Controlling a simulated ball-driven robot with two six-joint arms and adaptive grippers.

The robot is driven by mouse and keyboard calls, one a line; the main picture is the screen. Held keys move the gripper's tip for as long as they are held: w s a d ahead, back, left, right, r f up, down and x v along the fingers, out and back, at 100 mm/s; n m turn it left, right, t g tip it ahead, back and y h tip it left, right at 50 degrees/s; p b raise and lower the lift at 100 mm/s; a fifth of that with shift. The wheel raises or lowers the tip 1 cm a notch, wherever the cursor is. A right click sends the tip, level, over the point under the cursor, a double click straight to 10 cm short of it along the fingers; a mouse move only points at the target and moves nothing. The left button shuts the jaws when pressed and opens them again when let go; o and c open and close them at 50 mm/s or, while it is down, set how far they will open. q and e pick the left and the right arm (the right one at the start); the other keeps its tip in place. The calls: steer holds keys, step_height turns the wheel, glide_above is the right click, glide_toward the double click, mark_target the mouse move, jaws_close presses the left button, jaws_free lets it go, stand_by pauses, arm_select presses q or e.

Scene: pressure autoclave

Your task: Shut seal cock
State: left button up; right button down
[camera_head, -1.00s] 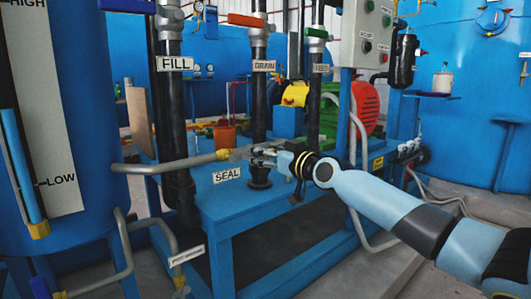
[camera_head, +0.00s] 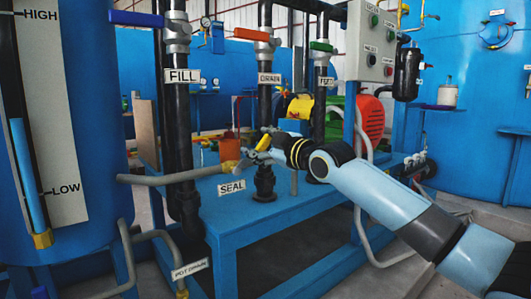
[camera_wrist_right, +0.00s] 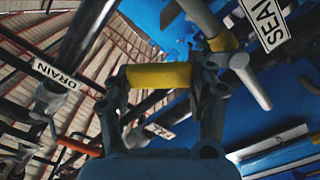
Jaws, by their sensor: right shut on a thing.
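The seal cock is at the end of a grey pipe (camera_head: 180,175) running right from the left tank, above the SEAL label (camera_head: 231,187). Its yellow handle (camera_head: 264,142) shows at my right gripper (camera_head: 257,148). In the right wrist view, the yellow handle (camera_wrist_right: 158,76) lies crosswise between the two fingers of my right gripper, which is shut on it. A yellow fitting (camera_wrist_right: 222,42) and grey pipe show just beyond, near the SEAL label (camera_wrist_right: 268,22). The gripper partly hides the cock's body in the head view. My left gripper is not in view.
Black vertical pipes with FILL (camera_head: 182,76), DRAIN (camera_head: 269,79) and feed labels stand around the blue table (camera_head: 215,215). An orange drain handle (camera_head: 250,34) and a green handle (camera_head: 321,46) are above. A control box (camera_head: 371,42) hangs at right.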

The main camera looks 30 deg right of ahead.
steer(key=a+n, duration=0.1)
steer(key=a+r+n, duration=0.1)
steer(key=n, duration=0.1)
steer(key=shift+s+b, duration=0.1)
steer(key=shift+b, duration=0.2)
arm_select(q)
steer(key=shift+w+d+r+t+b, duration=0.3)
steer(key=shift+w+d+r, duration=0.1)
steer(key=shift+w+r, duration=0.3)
arm_select(e)
steer(key=a+n, duration=0.1)
steer(key=n, duration=0.1)
steer(key=a+n, duration=0.1)
steer(key=n, duration=0.1)
steer(key=a+n, duration=0.2)
steer(key=shift+s+a+r, duration=0.1)
steer(key=shift+s+r, duration=0.1)
steer(key=shift+r, duration=0.05)
steer(key=c, duration=0.8)
jaws_free()
steer(key=shift+o, duration=0.6)
steer(key=shift+a, duration=0.1)
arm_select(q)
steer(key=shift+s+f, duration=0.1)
